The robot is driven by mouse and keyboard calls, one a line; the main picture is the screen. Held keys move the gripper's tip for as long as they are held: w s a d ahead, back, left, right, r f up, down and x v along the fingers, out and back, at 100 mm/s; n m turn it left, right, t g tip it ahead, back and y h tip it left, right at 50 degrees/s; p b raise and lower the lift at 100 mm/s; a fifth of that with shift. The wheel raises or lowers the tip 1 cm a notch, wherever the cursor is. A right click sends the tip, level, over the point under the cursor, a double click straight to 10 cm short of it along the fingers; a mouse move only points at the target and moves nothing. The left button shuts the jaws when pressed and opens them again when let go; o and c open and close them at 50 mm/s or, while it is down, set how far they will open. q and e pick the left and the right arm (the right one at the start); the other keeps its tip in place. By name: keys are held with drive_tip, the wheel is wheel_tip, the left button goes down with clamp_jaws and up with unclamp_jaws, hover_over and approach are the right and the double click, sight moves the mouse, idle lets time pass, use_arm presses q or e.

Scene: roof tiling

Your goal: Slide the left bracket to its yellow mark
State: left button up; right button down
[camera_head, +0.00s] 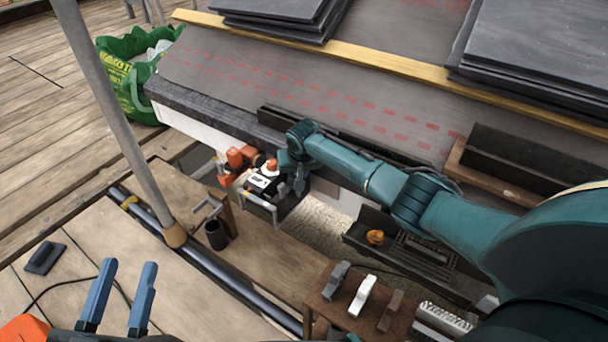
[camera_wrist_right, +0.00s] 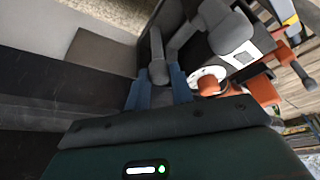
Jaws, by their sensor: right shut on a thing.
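My left gripper (camera_head: 128,266) is at the lower left of the head view, its two blue fingers apart with nothing between them. My right arm reaches across to an orange, black and white device (camera_head: 262,180) beside the roof edge. The right gripper (camera_head: 297,183) is small and partly hidden there. In the right wrist view the right gripper (camera_wrist_right: 160,88) has its blue fingers closed around a grey rounded handle (camera_wrist_right: 158,66) beside the device. A yellow mark (camera_head: 129,201) bands the dark pipe along the boards. I cannot tell which part is the left bracket.
A grey pole (camera_head: 120,120) stands left of the device. A black cup (camera_head: 215,235) stands near it. A dark tray (camera_head: 415,250) with an orange item and a wooden rack (camera_head: 345,318) are at right. Slates (camera_head: 530,50) lie on the roof. Boards at left are mostly clear.

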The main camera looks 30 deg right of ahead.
use_arm(q)
drive_tip(key=shift+r, duration=0.15)
use_arm(e)
drive_tip(key=c, duration=1.5)
unclamp_jaws()
drive_tip(key=shift+s+r, duration=0.1)
drive_tip(key=shift+r, duration=0.15)
use_arm(q)
drive_tip(key=shift+a+m+g+y+p, duration=0.5)
drive_tip(key=shift+a+y+p, duration=0.4)
drive_tip(key=shift+p, duration=2.95)
use_arm(e)
drive_tip(key=shift+v, duration=6.3)
use_arm(q)
drive_tip(key=shift+s+d, duration=0.1)
drive_tip(key=shift+d, duration=0.05)
